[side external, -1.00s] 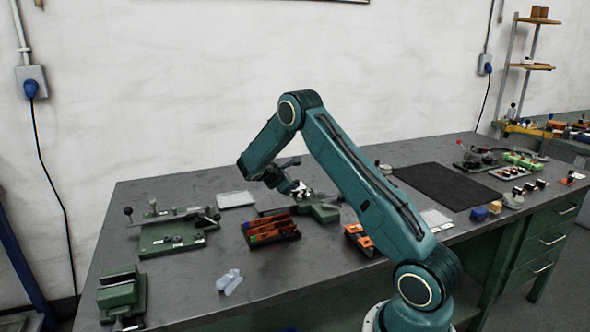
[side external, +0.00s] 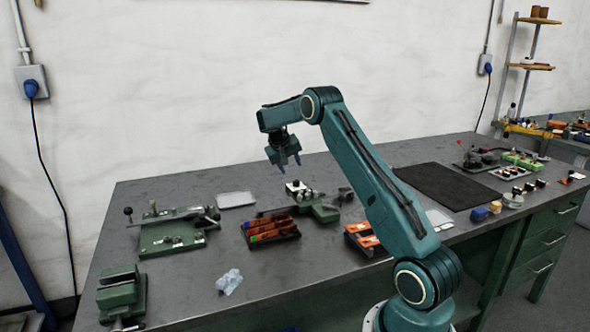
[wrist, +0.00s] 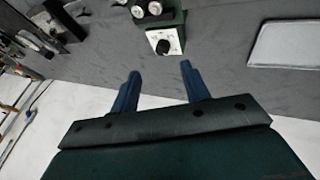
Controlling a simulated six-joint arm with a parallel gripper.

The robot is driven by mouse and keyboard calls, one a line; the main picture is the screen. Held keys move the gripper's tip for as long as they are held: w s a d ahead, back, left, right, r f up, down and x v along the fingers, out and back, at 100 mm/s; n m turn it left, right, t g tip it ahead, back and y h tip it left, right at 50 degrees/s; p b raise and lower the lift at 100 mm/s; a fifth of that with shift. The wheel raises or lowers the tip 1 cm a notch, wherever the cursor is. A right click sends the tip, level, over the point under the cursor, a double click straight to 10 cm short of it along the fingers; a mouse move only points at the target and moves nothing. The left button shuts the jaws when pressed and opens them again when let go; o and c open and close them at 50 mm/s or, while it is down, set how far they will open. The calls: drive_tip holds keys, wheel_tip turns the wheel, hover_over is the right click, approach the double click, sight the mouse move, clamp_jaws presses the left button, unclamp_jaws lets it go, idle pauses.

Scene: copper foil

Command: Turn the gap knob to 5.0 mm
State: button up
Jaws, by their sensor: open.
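The gap knob (wrist: 163,46) is a small black knob on a white dial face at the end of a green device (wrist: 164,22). The dial marks are too small to read. In the side view, the device (side external: 322,212) stands in the middle of the bench, with a white block and dark knobs (side external: 295,188) at its left end. My gripper (side external: 284,164) is open and empty, above and slightly left of that block, pointing down. In the wrist view, its two blue fingers (wrist: 158,70) are apart, with the knob beyond the gap between them, untouched.
An open box with orange compartments (side external: 298,233) stands in front of the device. A pale flat tray (side external: 236,199) lies to the left, near a green fixture (side external: 180,235). A crumpled clear item (side external: 229,281) lies on the bench (side external: 200,300). A dark mat (side external: 450,185) is at right.

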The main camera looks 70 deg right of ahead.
sight(296, 181)
drive_tip(key=r+m, duration=0.1)
drive_tip(key=m, duration=0.1)
drive_tip(key=r+m+y, duration=0.1)
drive_tip(key=r+m, duration=0.1)
drive_tip(key=m, duration=0.1)
drive_tip(key=d+r+m+y, duration=0.1)
drive_tip(key=m, duration=0.1)
drive_tip(key=shift+s+d+r+m+t, duration=0.1)
drive_tip(key=shift+r+m+t, duration=0.05)
drive_tip(key=shift+m+t, duration=0.25)
drive_tip(key=x, duration=1.3)
drive_tip(key=shift+d+f, duration=0.15)
drive_tip(key=shift+f, duration=0.25)
drive_tip(key=c, duration=1)
